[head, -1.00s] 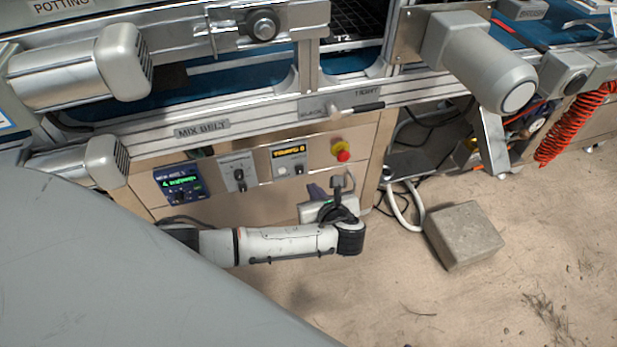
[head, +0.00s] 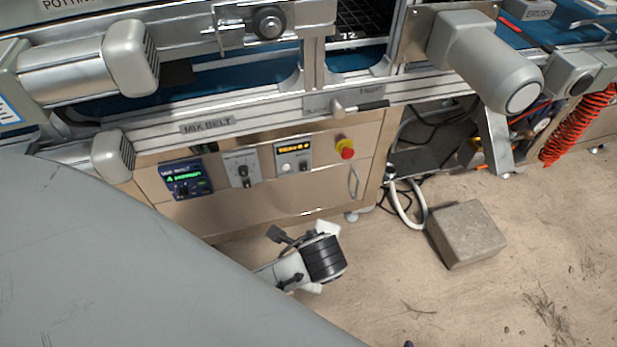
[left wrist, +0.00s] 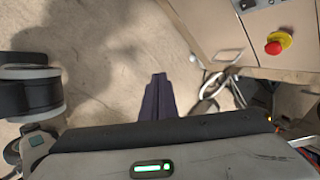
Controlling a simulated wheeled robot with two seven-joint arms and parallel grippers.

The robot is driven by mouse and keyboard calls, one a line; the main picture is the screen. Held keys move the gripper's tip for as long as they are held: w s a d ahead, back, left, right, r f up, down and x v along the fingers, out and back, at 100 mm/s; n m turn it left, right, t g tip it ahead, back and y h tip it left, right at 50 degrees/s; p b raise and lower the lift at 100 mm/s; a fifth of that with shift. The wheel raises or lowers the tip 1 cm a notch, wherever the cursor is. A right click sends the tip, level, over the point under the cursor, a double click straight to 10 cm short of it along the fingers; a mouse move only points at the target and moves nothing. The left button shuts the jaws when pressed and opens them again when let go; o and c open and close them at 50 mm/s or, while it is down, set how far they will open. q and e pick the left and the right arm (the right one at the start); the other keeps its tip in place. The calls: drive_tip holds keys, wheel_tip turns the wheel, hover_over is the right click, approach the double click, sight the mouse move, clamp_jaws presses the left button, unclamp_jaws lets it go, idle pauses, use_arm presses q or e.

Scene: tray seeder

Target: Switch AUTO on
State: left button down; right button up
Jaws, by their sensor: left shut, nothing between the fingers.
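The control cabinet under the belt carries a blue display panel (head: 185,180) with green text, a grey switch plate (head: 240,170) with a dark knob, and a plate with an amber display (head: 293,156). The lettering is too small to read, so I cannot tell which control is AUTO. My left arm reaches in low in front of the cabinet. In the left wrist view my left gripper (left wrist: 158,98) is shut and empty, its dark fingers over the floor, apart from the cabinet. My right gripper is not in view.
A red emergency stop (head: 346,150) on a yellow base sits right of the panels; it also shows in the left wrist view (left wrist: 273,47). A black-handled lever (head: 358,107) is above it. A concrete block (head: 466,234) and hoses lie right; the floor in front is open.

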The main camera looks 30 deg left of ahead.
use_arm(q)
drive_tip(key=s+a+r+n+h, duration=0.25)
drive_tip(key=s+r+n, duration=0.25)
drive_tip(key=s+n, duration=0.5)
drive_tip(key=w+d+f+n+t+h, duration=0.2)
drive_tip(key=w+d+f+t+h, duration=0.1)
drive_tip(key=d+f+t, duration=0.1)
drive_tip(key=shift+d+f+n+t, duration=0.35)
drive_tip(key=shift+f+n+t, duration=0.05)
drive_tip(key=shift+f, duration=0.3)
